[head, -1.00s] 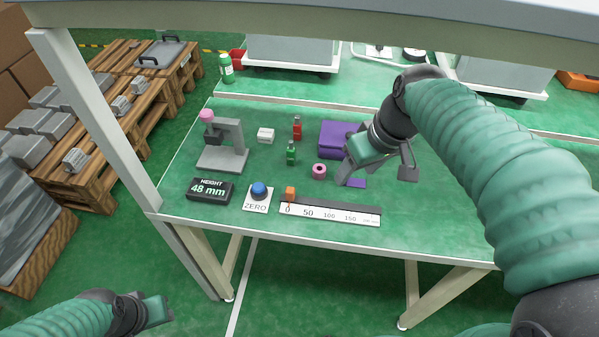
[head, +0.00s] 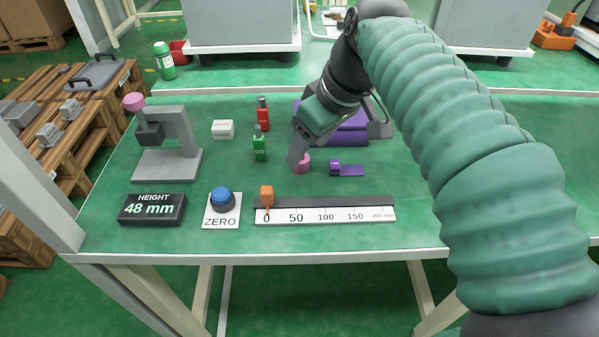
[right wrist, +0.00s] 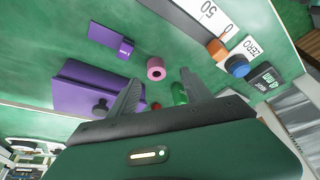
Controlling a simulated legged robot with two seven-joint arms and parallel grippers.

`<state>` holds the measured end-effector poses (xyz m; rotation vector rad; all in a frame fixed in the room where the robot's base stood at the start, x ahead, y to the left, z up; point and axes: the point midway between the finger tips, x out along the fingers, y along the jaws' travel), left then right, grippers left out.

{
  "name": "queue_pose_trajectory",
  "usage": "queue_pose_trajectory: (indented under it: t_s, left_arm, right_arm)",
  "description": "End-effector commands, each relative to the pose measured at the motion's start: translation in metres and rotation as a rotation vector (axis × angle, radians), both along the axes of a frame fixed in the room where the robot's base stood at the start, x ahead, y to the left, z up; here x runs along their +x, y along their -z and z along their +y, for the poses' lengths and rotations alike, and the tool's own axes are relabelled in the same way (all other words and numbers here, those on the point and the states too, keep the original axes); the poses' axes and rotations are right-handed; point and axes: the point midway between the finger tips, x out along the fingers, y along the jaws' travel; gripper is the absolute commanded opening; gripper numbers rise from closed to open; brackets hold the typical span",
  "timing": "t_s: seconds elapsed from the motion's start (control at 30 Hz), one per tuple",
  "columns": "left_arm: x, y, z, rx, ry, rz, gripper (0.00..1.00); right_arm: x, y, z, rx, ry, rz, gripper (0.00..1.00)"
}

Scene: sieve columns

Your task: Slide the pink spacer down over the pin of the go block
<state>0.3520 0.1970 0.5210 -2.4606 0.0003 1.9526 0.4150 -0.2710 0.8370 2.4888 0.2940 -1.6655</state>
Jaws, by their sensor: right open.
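The pink spacer (head: 302,163) is a short ring lying on the green table; in the right wrist view (right wrist: 155,69) its hole shows, and it lies just beyond the gap between the fingertips. The go block (head: 260,146) is a small green block with a pin on top, standing left of the spacer; in the right wrist view (right wrist: 180,94) a finger partly hides it. No spacer shows on its pin. My right gripper (head: 337,142) is open and empty, tilted above the table, with one finger partly in front of the spacer in the head view. My left gripper is out of view.
A red block (head: 263,115) stands behind the green one. A purple block (head: 345,137) and small purple piece (head: 347,169) lie to the right. A grey gauge stand (head: 170,165), ZERO button (head: 222,198), height display (head: 152,209) and ruler (head: 325,215) surround the area.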

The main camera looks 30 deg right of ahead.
Motion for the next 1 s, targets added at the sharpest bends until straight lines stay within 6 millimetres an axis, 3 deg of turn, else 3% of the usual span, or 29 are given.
queue_pose_trajectory:
  t_s: [0.3, 0.6, 1.0]
  left_arm:
    - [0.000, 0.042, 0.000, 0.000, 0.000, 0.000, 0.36]
    - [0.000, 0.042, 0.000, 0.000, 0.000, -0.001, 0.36]
    - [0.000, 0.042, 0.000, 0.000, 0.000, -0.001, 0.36]
  right_arm:
    - [0.023, 0.049, -0.004, 0.003, 0.001, 0.002, 0.57]
    - [0.027, 0.051, -0.002, 0.003, 0.001, 0.001, 0.57]
    - [0.027, 0.051, -0.002, 0.003, 0.001, 0.001, 0.05]
